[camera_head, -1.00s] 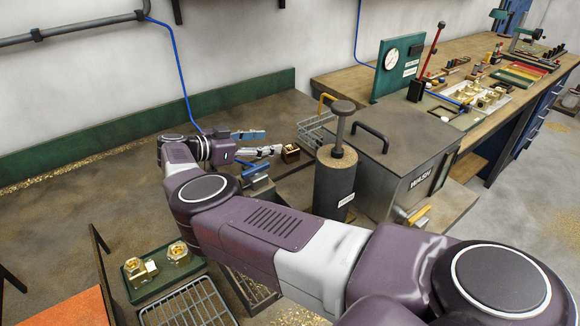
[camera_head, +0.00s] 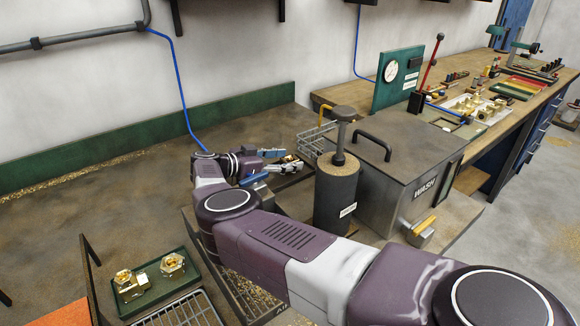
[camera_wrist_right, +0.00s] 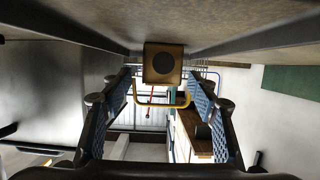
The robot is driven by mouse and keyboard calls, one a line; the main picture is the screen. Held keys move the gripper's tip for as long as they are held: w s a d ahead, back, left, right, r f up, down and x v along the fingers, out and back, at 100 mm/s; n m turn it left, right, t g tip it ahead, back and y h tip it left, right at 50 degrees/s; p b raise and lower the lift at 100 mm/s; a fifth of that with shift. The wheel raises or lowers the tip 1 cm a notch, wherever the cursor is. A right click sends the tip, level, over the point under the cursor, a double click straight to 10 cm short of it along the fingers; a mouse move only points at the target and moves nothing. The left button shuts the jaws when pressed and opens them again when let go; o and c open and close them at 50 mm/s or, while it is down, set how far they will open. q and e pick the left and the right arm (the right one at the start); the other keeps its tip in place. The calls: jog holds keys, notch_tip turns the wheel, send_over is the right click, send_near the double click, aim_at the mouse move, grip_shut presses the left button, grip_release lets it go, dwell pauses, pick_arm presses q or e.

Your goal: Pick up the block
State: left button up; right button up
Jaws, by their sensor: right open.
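The block (camera_wrist_right: 163,63) is a small brass-coloured cube with a dark round hole in its face. In the wrist view it is centred just ahead of and between the fingertips of my right gripper (camera_wrist_right: 160,85). The blue-padded fingers are apart, with clear space on both sides of the block. In the head view my right gripper (camera_head: 284,160) is low over the bench, its fingers pointing right, and the block (camera_head: 291,159) is partly hidden at the fingertips. My left gripper is not in view.
A dark cylinder (camera_head: 336,195) with a knob stands right of the gripper, beside the wash box (camera_head: 405,165). A wire basket (camera_head: 312,141) is just behind the block. A green tray (camera_head: 150,292) with brass fittings is at lower left.

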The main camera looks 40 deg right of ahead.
jog(key=shift+a+r, duration=0.1)
jog(key=shift+a, duration=0.05)
jog(key=c, duration=0.4)
grip_shut()
jog(key=shift+r, duration=0.1)
jog(key=shift+r, duration=0.1)
